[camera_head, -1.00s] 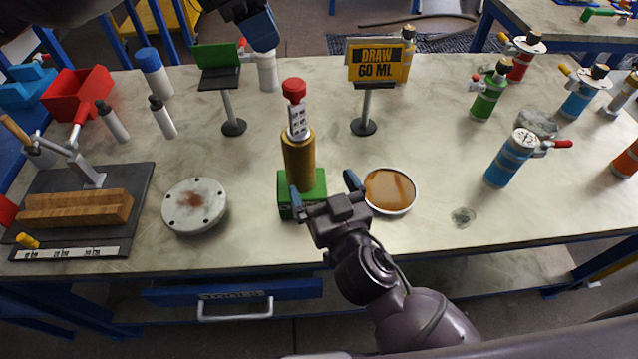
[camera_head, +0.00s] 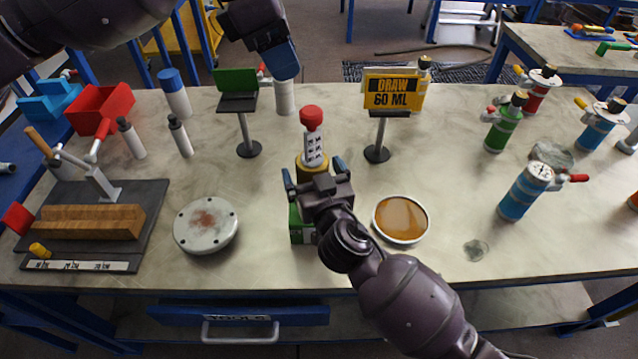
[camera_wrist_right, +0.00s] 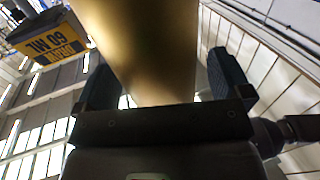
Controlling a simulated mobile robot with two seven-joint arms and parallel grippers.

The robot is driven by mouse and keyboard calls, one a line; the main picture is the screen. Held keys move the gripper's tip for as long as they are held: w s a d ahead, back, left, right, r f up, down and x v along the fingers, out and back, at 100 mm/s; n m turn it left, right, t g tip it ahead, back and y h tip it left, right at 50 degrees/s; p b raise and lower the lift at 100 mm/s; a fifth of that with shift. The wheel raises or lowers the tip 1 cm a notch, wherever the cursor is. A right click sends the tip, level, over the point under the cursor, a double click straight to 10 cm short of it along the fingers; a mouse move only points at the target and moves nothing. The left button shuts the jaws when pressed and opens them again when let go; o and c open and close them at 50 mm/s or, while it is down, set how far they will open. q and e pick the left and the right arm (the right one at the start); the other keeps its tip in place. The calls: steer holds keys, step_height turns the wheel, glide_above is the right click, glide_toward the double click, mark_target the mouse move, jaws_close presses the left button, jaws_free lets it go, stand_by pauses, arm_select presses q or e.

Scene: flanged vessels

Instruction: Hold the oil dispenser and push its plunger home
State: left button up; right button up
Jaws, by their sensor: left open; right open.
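The oil dispenser has a brass barrel (camera_head: 318,162) and a scaled plunger rod (camera_head: 314,148) with a red knob (camera_head: 311,117). It stands upright in a green block (camera_head: 297,226), mostly hidden behind my right gripper (camera_head: 314,172). The rod stands well out of the barrel. My right gripper is open, with one finger on each side of the barrel. In the right wrist view, the barrel (camera_wrist_right: 145,40) rises between the two fingers, with visible gaps beside it. My left gripper (camera_head: 284,62) is open and empty, above and left of the red knob; its fingers overlap in this view.
A yellow "DRAW 60 ML" sign (camera_head: 391,93) stands behind right; a green-topped stand (camera_head: 243,125) is behind left. A dish of amber oil (camera_head: 401,218) is right of the block, and a round flange (camera_head: 206,225) left. Several bottles, including a blue one (camera_head: 523,192), stand right.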

steer(key=shift+w+a, duration=0.1)
steer(key=shift+w, duration=0.3)
steer(key=c, duration=1.2)
steer(key=shift+c, duration=0.2)
